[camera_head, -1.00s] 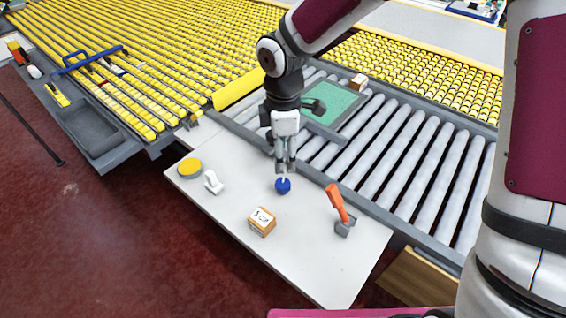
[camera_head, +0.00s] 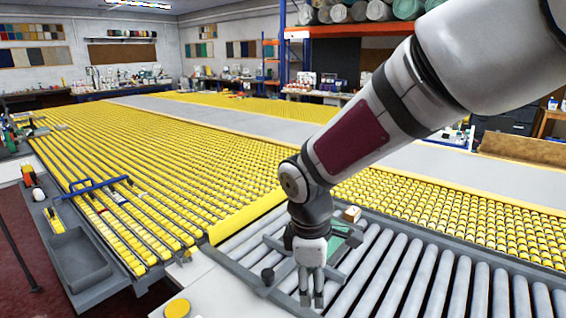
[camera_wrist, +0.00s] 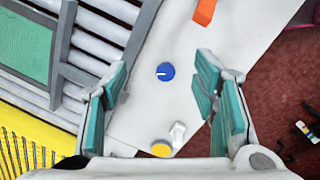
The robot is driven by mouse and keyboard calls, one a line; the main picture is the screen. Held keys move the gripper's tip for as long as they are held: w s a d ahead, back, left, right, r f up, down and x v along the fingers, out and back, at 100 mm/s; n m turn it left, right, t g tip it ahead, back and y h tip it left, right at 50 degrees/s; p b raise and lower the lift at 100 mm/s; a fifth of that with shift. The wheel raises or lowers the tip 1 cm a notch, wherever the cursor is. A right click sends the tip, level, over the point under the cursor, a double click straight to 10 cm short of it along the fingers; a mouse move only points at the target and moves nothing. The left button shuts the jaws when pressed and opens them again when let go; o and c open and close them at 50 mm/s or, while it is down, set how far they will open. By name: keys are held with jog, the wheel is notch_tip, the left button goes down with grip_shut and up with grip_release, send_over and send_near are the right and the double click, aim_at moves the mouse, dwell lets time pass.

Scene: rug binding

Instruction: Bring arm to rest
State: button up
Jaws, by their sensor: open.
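My gripper (camera_head: 312,298) hangs pointing down at the lower middle of the head view, in front of the grey rollers. In the wrist view my gripper (camera_wrist: 163,95) has its two teal-padded fingers wide apart with nothing between them. Below it lies the white table (camera_wrist: 145,115), with a blue round knob-like piece (camera_wrist: 165,72) seen between the fingers and clear of them. My arm reaches in from the upper right of the head view.
A yellow disc (camera_wrist: 161,148) and a small white piece (camera_wrist: 177,134) lie on the table. An orange-handled tool (camera_wrist: 205,11) shows at the wrist view's top edge. Grey rollers (camera_head: 400,270), a green sheet (camera_wrist: 25,45) and a small box (camera_head: 351,213) are beside the table.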

jog(key=s+d+r+m+t, duration=0.1)
jog(key=s+d+r+m, duration=0.7)
jog(key=s+d+r, duration=0.15)
jog(key=s+d+r+m+t+y, duration=0.1)
jog(key=s+d+r+m+t, duration=0.1)
jog(key=s+m, duration=0.5)
jog(key=s+d+r, duration=0.1)
jog(key=s, duration=0.2)
jog(key=shift+s+d+m, duration=0.25)
jog(key=shift+d+m, duration=0.05)
jog(key=shift+d, duration=0.1)
jog(key=shift+r, duration=0.1)
jog(key=shift+c, duration=0.6)
